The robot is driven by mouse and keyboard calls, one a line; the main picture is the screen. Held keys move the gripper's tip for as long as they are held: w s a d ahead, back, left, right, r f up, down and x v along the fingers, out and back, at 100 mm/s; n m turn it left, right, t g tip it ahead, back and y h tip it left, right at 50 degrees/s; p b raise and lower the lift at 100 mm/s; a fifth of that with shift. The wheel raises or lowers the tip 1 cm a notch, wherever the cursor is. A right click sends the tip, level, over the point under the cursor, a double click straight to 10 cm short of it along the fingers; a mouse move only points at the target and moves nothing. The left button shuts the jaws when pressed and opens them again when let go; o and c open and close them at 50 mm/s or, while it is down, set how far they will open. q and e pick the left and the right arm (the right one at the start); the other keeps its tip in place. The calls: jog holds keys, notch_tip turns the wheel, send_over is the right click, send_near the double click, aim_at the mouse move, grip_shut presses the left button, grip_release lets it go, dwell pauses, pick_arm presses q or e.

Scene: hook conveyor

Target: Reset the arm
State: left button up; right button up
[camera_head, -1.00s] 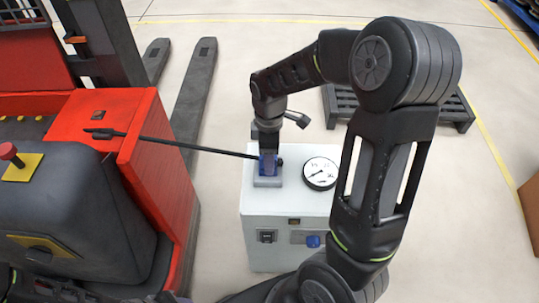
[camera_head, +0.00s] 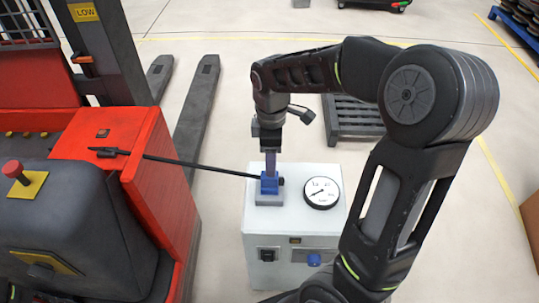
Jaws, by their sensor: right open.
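My right arm comes in from the right and reaches over a white cabinet (camera_head: 300,221). My right gripper (camera_head: 270,168) points down just above a blue block (camera_head: 270,187) on the cabinet's top. The gripper is open; its fingers are thin and seen edge-on. I cannot tell whether the fingertips are clear of the block. The block sits in a grey base (camera_head: 268,199). A long black rod (camera_head: 190,163) runs from the block to the red machine on the left. My left gripper is not in view.
A round white gauge (camera_head: 321,192) stands on the cabinet right of the block. The red forklift-like machine (camera_head: 150,170) fills the left side, with its dark forks (camera_head: 196,115) pointing away. A dark pallet (camera_head: 352,117) lies behind my arm. The floor beyond is mostly clear.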

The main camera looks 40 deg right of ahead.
dwell(0.3)
jog(key=w+a+m+t, duration=0.2)
jog(key=w+m+t, duration=0.1)
jog(key=w, duration=0.2)
jog(key=w+a+f+m+t+y+p, duration=0.15)
jog(key=a+f+m+y+p, duration=0.35)
jog(key=a+f, duration=0.6)
jog(key=s+a+f+m+g+p, duration=0.1)
jog(key=s+a+f, duration=0.1)
jog(key=s+a, duration=0.2)
jog(key=s+a+f+m+g+p, duration=0.1)
jog(key=s+a+f+m+p, duration=0.1)
jog(key=s, duration=0.7)
jog(key=s+a+f+m+g+p, duration=0.1)
jog(key=s+a+f+p, duration=0.1)
jog(key=s+a+f, duration=0.2)
jog(key=s+a, duration=0.2)
jog(key=s, duration=0.1)
jog(key=shift+s+f+g+h, duration=0.15)
jog(key=shift+s+g+h, duration=0.2)
jog(key=shift+h, duration=0.05)
jog(key=shift+a, duration=0.1)
